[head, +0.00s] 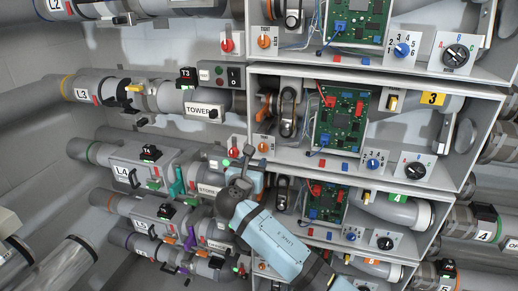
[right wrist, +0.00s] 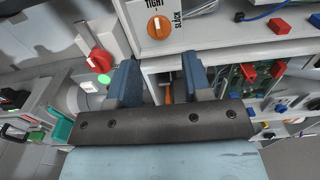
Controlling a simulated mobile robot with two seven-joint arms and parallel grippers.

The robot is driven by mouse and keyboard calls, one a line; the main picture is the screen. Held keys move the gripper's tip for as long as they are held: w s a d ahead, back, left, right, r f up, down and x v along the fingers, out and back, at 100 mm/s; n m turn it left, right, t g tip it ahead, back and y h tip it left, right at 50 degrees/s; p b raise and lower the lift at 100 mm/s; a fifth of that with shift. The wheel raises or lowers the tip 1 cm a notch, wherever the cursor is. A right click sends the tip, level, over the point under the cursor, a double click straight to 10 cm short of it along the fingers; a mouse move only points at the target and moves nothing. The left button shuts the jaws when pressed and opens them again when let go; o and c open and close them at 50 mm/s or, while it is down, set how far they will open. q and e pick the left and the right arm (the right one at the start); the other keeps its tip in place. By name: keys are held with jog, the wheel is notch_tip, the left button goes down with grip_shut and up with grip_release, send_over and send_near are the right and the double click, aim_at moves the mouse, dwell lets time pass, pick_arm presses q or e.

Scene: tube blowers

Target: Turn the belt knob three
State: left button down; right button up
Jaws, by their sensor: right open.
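Belt knob three is an orange round knob with a pale pointer on a white plate marked TIGHT and SLACK; it shows in the right wrist view (right wrist: 158,27) and, small, in the head view (head: 264,147) at the lower left of the bay labelled 3. My right gripper (head: 247,163) is just below and left of it in the head view. In the right wrist view its two blue fingers (right wrist: 160,75) are apart and empty, with the knob beyond the fingertips, not touched. My left gripper is in no view.
A red knob (right wrist: 101,61) with a green button sits left of the knob plate. A green circuit board (head: 340,130) and a blue dial (head: 374,163) lie to the right. Pipes run left of the bays. Shelf edges (head: 380,80) project between bays.

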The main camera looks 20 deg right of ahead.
aim_at(262, 149)
jog(key=p+x, duration=0.1)
jog(key=x, duration=0.7)
jog(key=shift+c, duration=0.2)
jog(key=c, duration=0.6)
